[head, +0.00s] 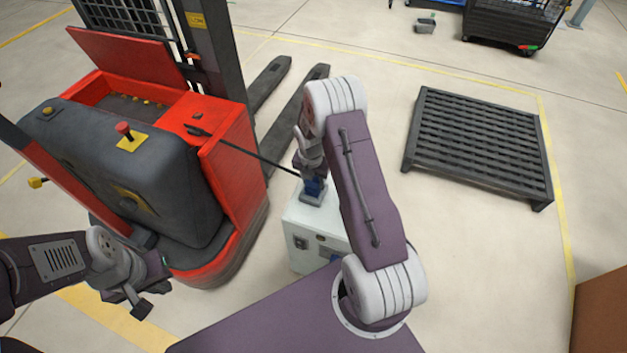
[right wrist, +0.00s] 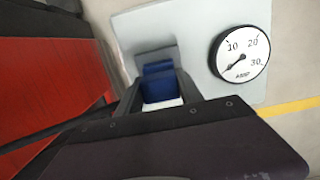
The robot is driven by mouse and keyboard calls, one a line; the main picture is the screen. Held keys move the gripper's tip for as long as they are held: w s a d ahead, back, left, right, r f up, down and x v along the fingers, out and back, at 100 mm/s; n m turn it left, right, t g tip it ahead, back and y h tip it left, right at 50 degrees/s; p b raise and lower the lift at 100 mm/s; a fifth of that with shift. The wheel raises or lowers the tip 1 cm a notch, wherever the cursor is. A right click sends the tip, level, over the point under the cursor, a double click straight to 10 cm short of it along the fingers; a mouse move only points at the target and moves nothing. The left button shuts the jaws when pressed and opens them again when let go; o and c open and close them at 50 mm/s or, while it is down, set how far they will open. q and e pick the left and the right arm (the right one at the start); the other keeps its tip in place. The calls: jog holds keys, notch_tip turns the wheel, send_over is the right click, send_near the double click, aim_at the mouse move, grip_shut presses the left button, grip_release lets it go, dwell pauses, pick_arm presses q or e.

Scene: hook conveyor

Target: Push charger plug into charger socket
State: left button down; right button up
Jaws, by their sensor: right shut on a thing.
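The blue charger plug (head: 314,187) is at the top of the white charger box (head: 304,226), at the end of a dark cable (head: 255,157) from the red forklift. In the right wrist view the plug (right wrist: 158,84) sits between my right gripper's fingers, against a grey socket housing (right wrist: 153,55). How deep it sits in the socket is hidden. My right gripper (head: 312,180) is shut on the plug, above the box. My left gripper (head: 140,298) is empty at the lower left, beside the forklift; its finger gap is hard to make out.
The red forklift (head: 230,150) stands close left of the charger box. A round gauge (right wrist: 240,54) is on the box's top, right of the socket. A dark pallet (head: 480,140) lies at the right. A brown box (head: 602,312) is at the lower right. Open floor lies between.

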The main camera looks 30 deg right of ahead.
jog(key=shift+p, duration=0.35)
jog(key=shift+p, duration=0.65)
dwell(1.2)
jog(key=shift+f+b, duration=0.3)
jog(key=shift+f, duration=0.3)
jog(key=o, duration=1.3)
jog(key=shift+o, duration=0.2)
jog(key=r, duration=0.3)
jog(key=r+p, duration=0.1)
jog(key=r, duration=0.5)
jog(key=shift+s+a+p, duration=0.3)
jog(key=shift+s+a, duration=0.05)
jog(key=shift+a, duration=0.05)
